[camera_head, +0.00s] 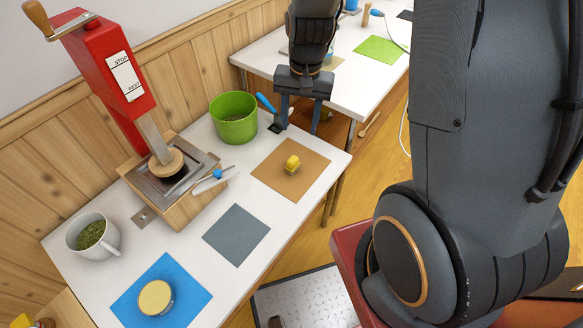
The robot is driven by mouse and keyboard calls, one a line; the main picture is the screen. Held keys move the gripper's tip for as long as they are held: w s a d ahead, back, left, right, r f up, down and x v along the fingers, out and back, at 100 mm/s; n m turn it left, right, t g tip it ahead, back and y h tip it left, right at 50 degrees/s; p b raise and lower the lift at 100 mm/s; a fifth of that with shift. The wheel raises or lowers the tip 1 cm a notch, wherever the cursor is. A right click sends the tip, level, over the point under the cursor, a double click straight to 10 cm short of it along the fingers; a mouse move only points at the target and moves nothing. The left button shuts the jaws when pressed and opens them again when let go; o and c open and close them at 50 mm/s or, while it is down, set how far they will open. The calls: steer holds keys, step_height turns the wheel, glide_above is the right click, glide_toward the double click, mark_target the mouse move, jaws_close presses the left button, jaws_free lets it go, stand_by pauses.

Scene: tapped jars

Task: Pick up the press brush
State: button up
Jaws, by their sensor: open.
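A small brush with a blue handle (265,102) and a dark head stands or leans just right of the green pot (235,121), on the back right part of the white table (330,152); I take it for the press brush. My gripper (300,120) is above the table's back right corner, pointing down, with its two fingers apart and nothing seen between them. Its left finger is close beside the brush in the picture; I cannot tell whether they touch.
The red press (105,75) stands on a wooden block at the left, with a blue-tipped tool (215,176) on its edge. A white mug (92,236), blue mat (190,303), grey mat (236,235) and brown mat (300,184) with a yellow item (292,164) share the table.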

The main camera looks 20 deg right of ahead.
mark_target(293, 158)
steer(key=w+f+m+b, duration=0.1)
steer(key=w+f, duration=0.1)
steer(key=f, duration=0.3)
steer(key=w+f+m+b, duration=0.1)
steer(key=w+f+m, duration=0.1)
steer(key=f, duration=0.3)
steer(key=w+f+m+g+b, duration=0.1)
steer(key=w+f+m, duration=0.1)
steer(key=f, duration=0.4)
steer(key=shift+w+d+f+y, duration=0.15)
steer(key=shift+w+y, duration=0.15)
steer(key=shift+w, duration=0.15)
steer(key=shift+s+f+p, duration=0.15)
steer(key=shift+f+p, duration=0.1)
steer(key=shift+f, duration=1.7)
steer(key=shift+s+f+p, duration=0.15)
steer(key=shift+f+p, duration=0.1)
steer(key=shift+f, duration=1.65)
steer(key=shift+c, duration=0.5)
steer(key=c, duration=1.1)
